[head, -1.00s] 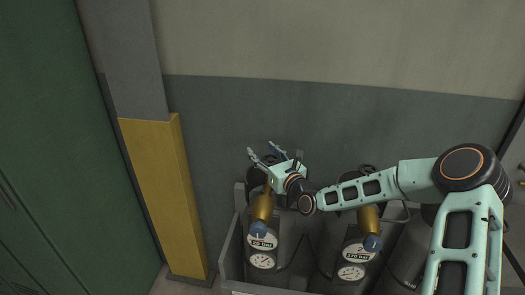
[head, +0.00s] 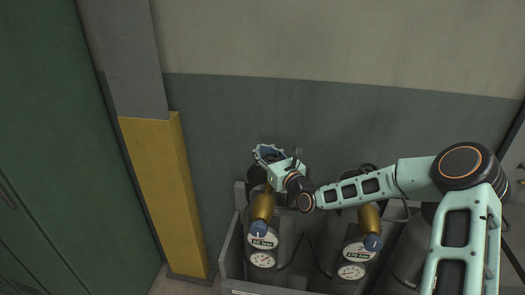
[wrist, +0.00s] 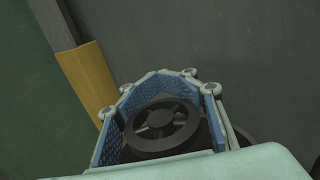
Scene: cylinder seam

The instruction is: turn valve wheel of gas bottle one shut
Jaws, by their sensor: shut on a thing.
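The left gas bottle (head: 278,225) stands in the rack, with a brass valve body (head: 263,206), a blue knob (head: 258,229) and a gauge. I take it as bottle one; its label is too small to read surely. Its valve wheel (wrist: 163,126), black with spokes, lies between the blue-padded fingers in the wrist view. My gripper (head: 268,151) is closed around the wheel, and it also shows in the wrist view (wrist: 168,77). The fingers curve inward at their tips beyond the wheel. The wheel's near edge is partly hidden by my gripper's body.
A second bottle (head: 345,245) with a brass valve (head: 369,219) stands to the right, under my forearm. Another grey cylinder is further right. The rack wall (head: 228,258) bounds them. A yellow-and-grey post (head: 158,190) and green cabinet (head: 50,150) are left; a wall is behind.

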